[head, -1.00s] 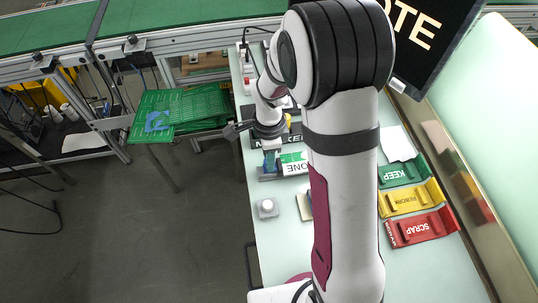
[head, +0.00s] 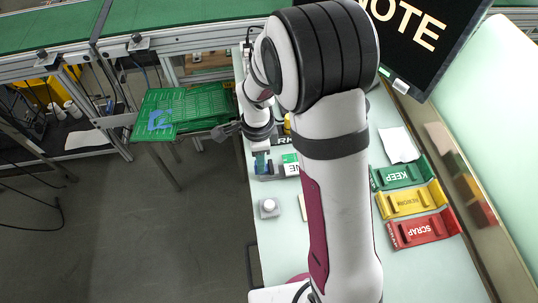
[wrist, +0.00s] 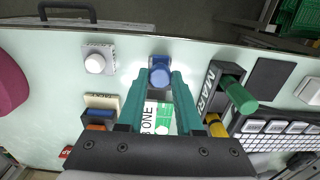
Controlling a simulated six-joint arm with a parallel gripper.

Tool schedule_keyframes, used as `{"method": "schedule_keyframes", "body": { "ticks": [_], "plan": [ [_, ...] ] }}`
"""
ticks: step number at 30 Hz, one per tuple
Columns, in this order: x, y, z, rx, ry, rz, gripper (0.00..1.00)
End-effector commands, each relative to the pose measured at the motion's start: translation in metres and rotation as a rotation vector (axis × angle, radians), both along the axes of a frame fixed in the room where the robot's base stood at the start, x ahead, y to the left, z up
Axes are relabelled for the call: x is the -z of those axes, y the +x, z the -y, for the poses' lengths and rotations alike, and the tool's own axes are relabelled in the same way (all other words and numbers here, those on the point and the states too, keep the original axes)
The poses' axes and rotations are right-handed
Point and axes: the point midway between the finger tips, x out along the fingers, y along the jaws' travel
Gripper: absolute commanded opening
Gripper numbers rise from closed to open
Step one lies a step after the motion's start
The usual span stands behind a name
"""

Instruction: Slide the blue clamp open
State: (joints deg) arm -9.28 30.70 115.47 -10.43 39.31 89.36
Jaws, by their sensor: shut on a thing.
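The blue clamp (wrist: 159,74) is between the tips of my gripper's two teal fingers in the wrist view. My gripper (wrist: 160,78) is shut on its rounded blue part. The clamp's grey base shows in part around it, at the edge of the bench. In the head view the clamp (head: 261,168) is small and my gripper (head: 261,158) is above it, partly hidden by my arm. A white and green labelled piece (wrist: 158,112) lies beside the clamp, between my fingers in the wrist view.
A white button on a grey block (wrist: 95,63) stands left of the clamp in the wrist view. A dark block with a green handle (wrist: 238,95) stands close on the right. Green, yellow and red trays (head: 422,229) sit at the right in the head view.

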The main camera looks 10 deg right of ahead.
Motion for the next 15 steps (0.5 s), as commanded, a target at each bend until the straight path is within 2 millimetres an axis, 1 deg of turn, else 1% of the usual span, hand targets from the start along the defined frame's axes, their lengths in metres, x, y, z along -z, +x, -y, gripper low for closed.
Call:
{"method": "schedule_keyframes", "body": {
  "ticks": [1,6,7,9,12,15],
  "plan": [
    [-0.0002,0.0,-0.0038,0.0,0.003,0.0,0.0],
    [-0.0002,0.0,-0.0047,0.001,0.006,0.0,0.0],
    [-0.0002,0.0,-0.0048,0.001,0.006,0.0,0.36],
    [-0.0001,0.0,-0.0048,0.002,0.006,0.0,0.49],
    [0.0,0.0,-0.0042,0.001,0.005,0.0,0.65],
    [0.0,0.0,-0.0037,0.001,0.005,0.0,0.65]
  ]
}}
